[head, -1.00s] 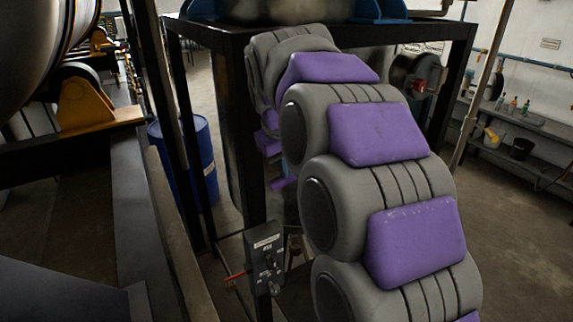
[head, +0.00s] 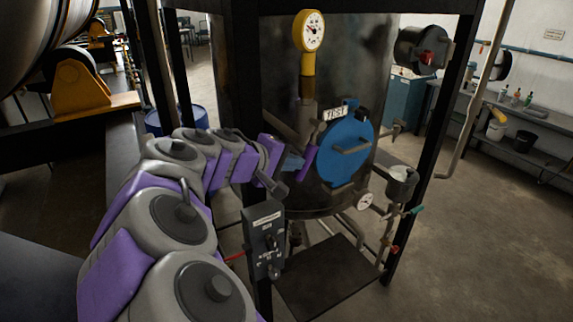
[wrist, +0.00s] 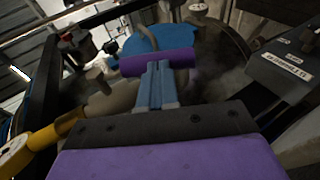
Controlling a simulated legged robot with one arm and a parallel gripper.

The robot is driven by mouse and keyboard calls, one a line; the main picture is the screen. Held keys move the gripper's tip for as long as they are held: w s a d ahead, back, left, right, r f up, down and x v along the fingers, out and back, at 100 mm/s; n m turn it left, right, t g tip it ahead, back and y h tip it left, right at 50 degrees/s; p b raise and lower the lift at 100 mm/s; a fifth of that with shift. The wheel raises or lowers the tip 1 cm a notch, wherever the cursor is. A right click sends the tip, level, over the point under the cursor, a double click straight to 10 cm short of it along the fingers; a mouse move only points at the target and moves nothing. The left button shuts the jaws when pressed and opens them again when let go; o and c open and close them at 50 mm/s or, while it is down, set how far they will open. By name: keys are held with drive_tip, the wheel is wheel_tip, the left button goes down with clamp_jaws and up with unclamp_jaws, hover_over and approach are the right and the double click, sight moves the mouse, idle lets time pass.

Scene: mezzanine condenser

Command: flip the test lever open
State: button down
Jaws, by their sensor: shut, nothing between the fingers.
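My gripper (head: 293,163) is shut and empty, with its blue fingers pointing at the dark vessel. A purple bar (head: 308,162) stands right at its fingertips, left of the round blue cover. It looks like the lever's handle. In the wrist view the purple bar (wrist: 157,62) lies crosswise just past the shut fingers (wrist: 155,85); I cannot tell if they touch. A small white plate reading TEST (head: 335,114) sits at the top left of the blue cover (head: 347,147). The bar's mount is hidden.
A yellow-stemmed gauge (head: 309,32) stands above. A grey control box (head: 265,240) with a red lever (head: 235,256) is on the near post, close under my arm. A small cup (head: 402,183) and valves are at right. Open floor (head: 480,220) lies to the right.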

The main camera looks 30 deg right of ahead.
sight(306, 170)
drive_tip(key=shift+d+f+h+b, duration=0.45)
drive_tip(key=shift+d+f+h, duration=0.15)
drive_tip(key=shift+f+h, duration=0.1)
drive_tip(key=shift+d+f, duration=0.45)
drive_tip(key=shift+d, duration=0.25)
drive_tip(key=shift+d+f, duration=0.4)
drive_tip(key=shift+d, duration=0.3)
drive_tip(key=shift+a+f, duration=0.1)
